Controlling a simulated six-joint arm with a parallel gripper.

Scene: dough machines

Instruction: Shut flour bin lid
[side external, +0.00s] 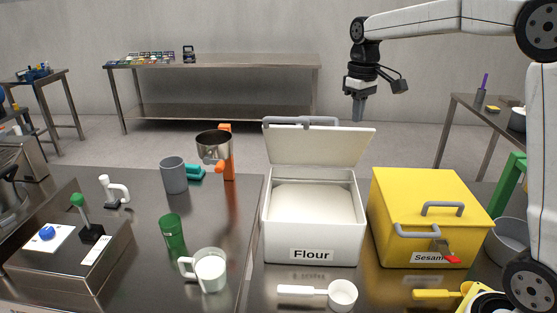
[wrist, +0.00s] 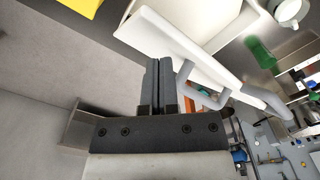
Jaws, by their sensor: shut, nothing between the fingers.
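The white flour bin (side external: 312,238) stands on the steel table in the side view, labelled Flour, with pale flour inside. Its white lid (side external: 318,147) stands raised at the back edge, open. A grey handle (side external: 300,121) shows along the lid's top.
A yellow Sesame bin (side external: 430,215) stands close on the right of the flour bin. A white scoop (side external: 340,294) lies in front. A green cup (side external: 172,232), a white mug (side external: 209,270) and a grey cup (side external: 174,175) stand to the left. A sieve (side external: 214,145) stands behind.

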